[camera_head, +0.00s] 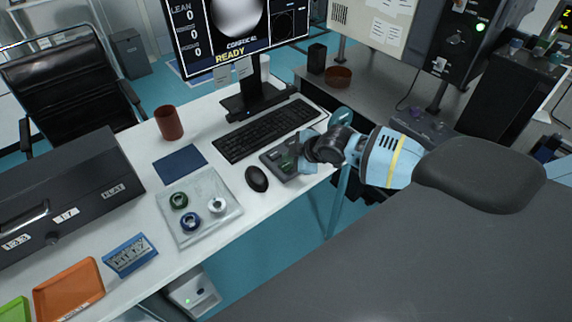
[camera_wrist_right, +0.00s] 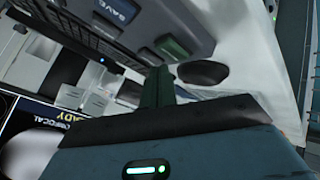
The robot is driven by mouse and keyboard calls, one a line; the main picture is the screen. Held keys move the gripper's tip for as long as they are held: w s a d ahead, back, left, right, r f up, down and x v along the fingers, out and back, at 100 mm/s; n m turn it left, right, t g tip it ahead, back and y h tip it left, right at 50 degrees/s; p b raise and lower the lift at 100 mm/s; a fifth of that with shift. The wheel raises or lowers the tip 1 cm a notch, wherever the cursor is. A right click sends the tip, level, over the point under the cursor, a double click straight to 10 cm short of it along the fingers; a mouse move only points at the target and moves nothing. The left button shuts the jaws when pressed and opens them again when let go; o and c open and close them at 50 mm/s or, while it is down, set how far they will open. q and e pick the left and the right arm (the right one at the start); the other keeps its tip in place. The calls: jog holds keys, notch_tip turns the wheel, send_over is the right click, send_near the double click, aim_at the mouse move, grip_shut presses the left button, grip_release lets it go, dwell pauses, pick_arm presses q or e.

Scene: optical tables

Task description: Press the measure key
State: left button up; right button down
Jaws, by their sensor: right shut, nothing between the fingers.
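A grey keypad (camera_head: 272,158) lies on the white desk, right of the mouse and in front of the keyboard. In the right wrist view its side shows a blue key marked SAVE (camera_wrist_right: 118,12) and a green key (camera_wrist_right: 174,47). No measure label can be read on the green key. My right gripper (camera_head: 301,163) is at the keypad's right part, its fingers shut and empty. In the wrist view the dark green fingertips (camera_wrist_right: 157,80) point close to the green key; whether they touch it I cannot tell. My left gripper is out of view.
A monitor (camera_head: 240,30) reading READY stands behind the black keyboard (camera_head: 265,131). The mouse (camera_head: 257,179) is left of the keypad. A clear tray (camera_head: 199,232) with several rings and a brown cup (camera_head: 169,122) stand farther left. The desk's front edge is close to the keypad.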

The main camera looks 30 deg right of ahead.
aim_at(289, 166)
jog(key=shift+f, duration=0.15)
dwell(0.4)
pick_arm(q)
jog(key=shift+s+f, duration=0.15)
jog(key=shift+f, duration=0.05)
pick_arm(e)
jog(key=shift+f, duration=0.3)
pick_arm(q)
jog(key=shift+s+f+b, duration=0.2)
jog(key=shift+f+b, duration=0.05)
jog(key=shift+b, duration=0.05)
pick_arm(e)
jog(key=shift+f, duration=0.45)
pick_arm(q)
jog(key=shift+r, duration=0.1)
pick_arm(e)
jog(key=shift+r, duration=0.1)
dwell(0.4)
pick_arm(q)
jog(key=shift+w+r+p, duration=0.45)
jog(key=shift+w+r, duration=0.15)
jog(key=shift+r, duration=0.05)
pick_arm(e)
jog(key=shift+r, duration=0.75)
jog(key=shift+r, duration=0.1)
